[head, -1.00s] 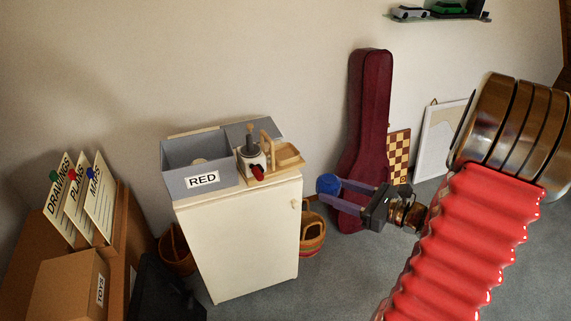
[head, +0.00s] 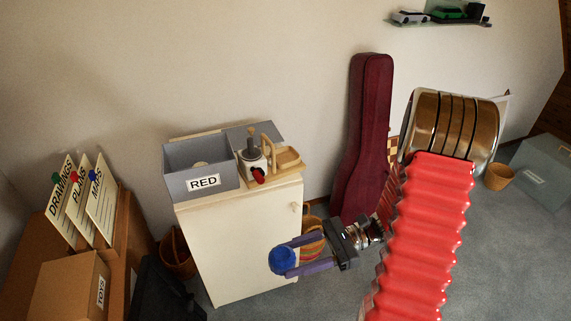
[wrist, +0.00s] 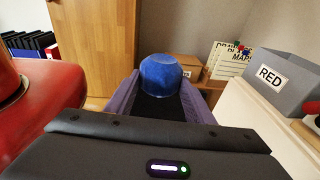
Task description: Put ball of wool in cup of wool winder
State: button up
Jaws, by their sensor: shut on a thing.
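My gripper (head: 288,261) is shut on a blue ball of wool (head: 281,260). It holds the ball in the air in front of the white cabinet, lower than the cabinet top. In the wrist view the ball (wrist: 161,77) sits between the two purple fingers. The wool winder (head: 251,158) stands on the cabinet top, right of a grey box. It has a white body, a grey upright part, a red knob and a wooden handle. I cannot make out the inside of its cup.
The grey box (head: 188,179) labelled RED stands on the white cabinet (head: 240,235). A striped basket (head: 312,240) stands on the floor right of the cabinet, partly behind my gripper. A dark red guitar case (head: 362,140) leans on the wall. Left are brown boxes (head: 70,283) and label cards.

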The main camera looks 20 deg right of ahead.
jog(key=s+a+f+n+g, duration=0.3)
jog(key=s+n+g, duration=0.2)
jog(key=s+g, duration=0.15)
jog(key=s+d+f+n+g+h, duration=0.3)
jog(key=s+d+n+g+h, duration=0.45)
jog(key=n+g+h, duration=0.6)
jog(key=w+d+n+t+h, duration=0.45)
jog(key=d+n+h, duration=0.2)
jog(key=h, duration=0.45)
jog(key=w+n+t+h, duration=0.8)
jog(key=w+n+t, duration=0.3)
jog(key=w, duration=0.4)
jog(key=w+a+n+t+y, duration=0.4)
jog(key=w+a+n+t, duration=0.5)
jog(key=w+a+t, duration=0.3)
jog(key=w+a, duration=0.1)
jog(key=a, duration=0.2)
jog(key=shift+w+f, duration=0.15)
jog(key=shift+w, duration=0.25)
jog(key=shift+s+a, duration=0.1)
